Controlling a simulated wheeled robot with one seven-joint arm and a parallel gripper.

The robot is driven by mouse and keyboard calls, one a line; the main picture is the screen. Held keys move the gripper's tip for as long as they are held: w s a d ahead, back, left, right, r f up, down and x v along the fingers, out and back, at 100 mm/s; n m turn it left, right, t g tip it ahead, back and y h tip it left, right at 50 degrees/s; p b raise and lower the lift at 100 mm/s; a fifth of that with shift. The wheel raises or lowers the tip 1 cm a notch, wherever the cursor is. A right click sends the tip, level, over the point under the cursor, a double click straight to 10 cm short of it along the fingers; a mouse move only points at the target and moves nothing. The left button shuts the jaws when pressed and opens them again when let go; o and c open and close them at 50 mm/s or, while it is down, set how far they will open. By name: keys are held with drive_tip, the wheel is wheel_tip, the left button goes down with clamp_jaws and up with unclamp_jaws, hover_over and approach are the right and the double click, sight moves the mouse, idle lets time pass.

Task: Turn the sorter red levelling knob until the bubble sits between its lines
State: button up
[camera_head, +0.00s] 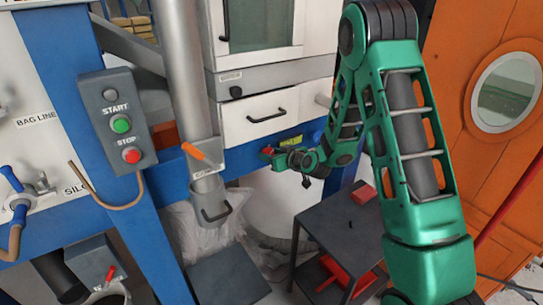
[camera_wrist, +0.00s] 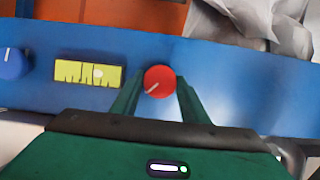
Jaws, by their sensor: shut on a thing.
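The red levelling knob (camera_wrist: 160,81) is round with a white pointer line slanting down to the left, on a blue beam. It also shows in the head view (camera_head: 267,150). My gripper (camera_wrist: 160,89) has a green finger on each side of the knob and is shut on it; in the head view my gripper (camera_head: 283,157) reaches the beam from the right. The yellow-green level (camera_wrist: 88,73) is left of the knob in the wrist view, with dark lines. A pale patch like the bubble lies slightly right of its middle; its exact place between the lines is hard to tell.
A blue knob (camera_wrist: 13,63) sits at the far left of the beam in the wrist view. In the head view, a white drawer (camera_head: 254,115) is above the beam, a grey pipe (camera_head: 187,80) left, and a dark table (camera_head: 345,228) below.

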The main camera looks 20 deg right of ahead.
drive_tip(key=shift+d+m, duration=0.35)
drive_tip(key=shift+m, duration=0.15)
drive_tip(key=shift+w+d+m+y, duration=0.1)
drive_tip(key=shift+m+y, duration=0.6)
drive_tip(key=m+y, duration=0.2)
drive_tip(key=m, duration=0.1)
drive_tip(key=shift+d+f, duration=0.15)
drive_tip(key=m, duration=0.1)
drive_tip(key=m+y, duration=0.1)
drive_tip(key=shift+w+d+f+m+y, duration=0.1)
drive_tip(key=shift+f+m+y, duration=0.05)
drive_tip(key=shift+m+y, duration=0.2)
drive_tip(key=shift+f+m+y, duration=0.1)
drive_tip(key=shift+m+y, duration=0.55)
drive_tip(key=shift+m, duration=0.8)
